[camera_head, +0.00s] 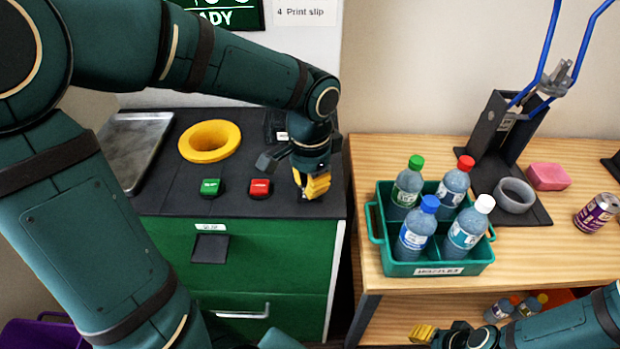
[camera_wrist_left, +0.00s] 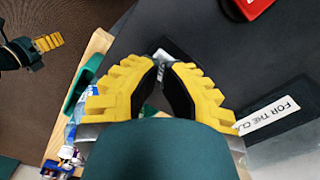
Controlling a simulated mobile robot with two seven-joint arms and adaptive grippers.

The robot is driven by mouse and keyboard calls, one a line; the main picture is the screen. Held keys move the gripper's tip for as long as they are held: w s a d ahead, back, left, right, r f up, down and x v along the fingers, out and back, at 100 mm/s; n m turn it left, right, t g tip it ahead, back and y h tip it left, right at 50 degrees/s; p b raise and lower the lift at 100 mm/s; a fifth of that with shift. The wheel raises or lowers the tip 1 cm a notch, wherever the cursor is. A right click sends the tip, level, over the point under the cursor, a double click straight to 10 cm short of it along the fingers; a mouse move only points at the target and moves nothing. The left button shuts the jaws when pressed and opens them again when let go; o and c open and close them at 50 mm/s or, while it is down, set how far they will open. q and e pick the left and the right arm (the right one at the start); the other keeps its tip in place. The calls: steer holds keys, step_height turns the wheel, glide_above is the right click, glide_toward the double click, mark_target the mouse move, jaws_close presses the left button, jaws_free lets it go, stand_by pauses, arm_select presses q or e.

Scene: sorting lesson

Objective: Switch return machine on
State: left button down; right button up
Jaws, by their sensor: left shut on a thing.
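The return machine is a green cabinet with a black top (camera_head: 160,205), a yellow ring opening (camera_head: 209,141), a green button (camera_head: 210,187) and a red button (camera_head: 260,188). The red button also shows in the wrist view (camera_wrist_left: 248,6). A green screen (camera_head: 225,17) above is cut off and ends in "ADY". My left gripper (camera_head: 313,187) points down at the top's right end, right of the red button. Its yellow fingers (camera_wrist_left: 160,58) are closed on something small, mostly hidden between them. My right gripper (camera_head: 423,333) is low at the bottom; its jaw opening is unclear.
A metal tray (camera_head: 135,150) lies at the top's left. On the wooden table (camera_head: 375,160) right, a teal crate (camera_head: 430,268) holds several bottles.

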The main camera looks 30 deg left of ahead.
arm_select(q)
steer(key=shift+r+p, duration=0.5)
steer(key=shift+r, duration=0.4)
steer(key=shift+r+p, duration=1.9)
steer(key=shift+r, duration=0.3)
steer(key=shift+f, duration=0.1)
steer(key=shift+s, duration=0.1)
